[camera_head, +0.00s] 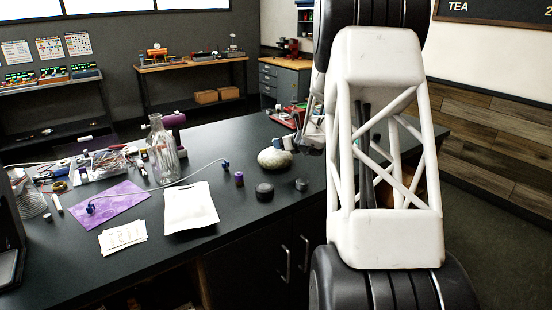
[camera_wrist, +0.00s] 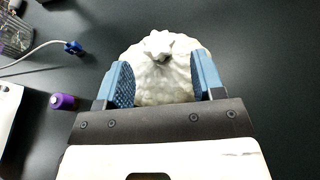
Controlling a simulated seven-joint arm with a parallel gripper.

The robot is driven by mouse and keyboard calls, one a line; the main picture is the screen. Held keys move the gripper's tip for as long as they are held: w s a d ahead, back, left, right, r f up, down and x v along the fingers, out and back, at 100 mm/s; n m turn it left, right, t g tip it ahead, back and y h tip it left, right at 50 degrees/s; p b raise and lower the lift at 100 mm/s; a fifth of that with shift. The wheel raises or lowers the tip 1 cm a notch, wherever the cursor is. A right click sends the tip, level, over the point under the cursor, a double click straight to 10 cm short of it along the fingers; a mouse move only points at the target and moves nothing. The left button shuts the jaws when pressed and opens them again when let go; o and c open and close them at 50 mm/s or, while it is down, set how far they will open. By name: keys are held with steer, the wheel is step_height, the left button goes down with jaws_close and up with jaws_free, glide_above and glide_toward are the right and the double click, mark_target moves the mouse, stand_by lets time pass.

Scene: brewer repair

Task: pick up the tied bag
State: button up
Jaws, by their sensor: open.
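The tied bag (camera_head: 274,159) is a pale, rounded, lumpy bundle on the dark counter (camera_head: 225,235). In the wrist view the bag (camera_wrist: 163,60) shows a gathered knot on top. My gripper (camera_wrist: 165,80) is open, with one blue finger at each side of the bag's near part. The bag spreads beyond the fingertips. I cannot tell whether the fingers touch it. In the head view my gripper (camera_head: 310,135) is partly hidden behind my arm, to the right of the bag.
A dark round puck (camera_head: 264,192), a small metal piece (camera_head: 301,184) and a purple cylinder (camera_head: 239,178) stand near the bag. A white pouch (camera_head: 190,208), a glass bottle (camera_head: 162,150) and a blue-ended cable (camera_head: 160,187) lie or stand further left. The front right counter looks clear.

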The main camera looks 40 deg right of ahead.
steer(key=shift+x, duration=2.3)
jaws_close()
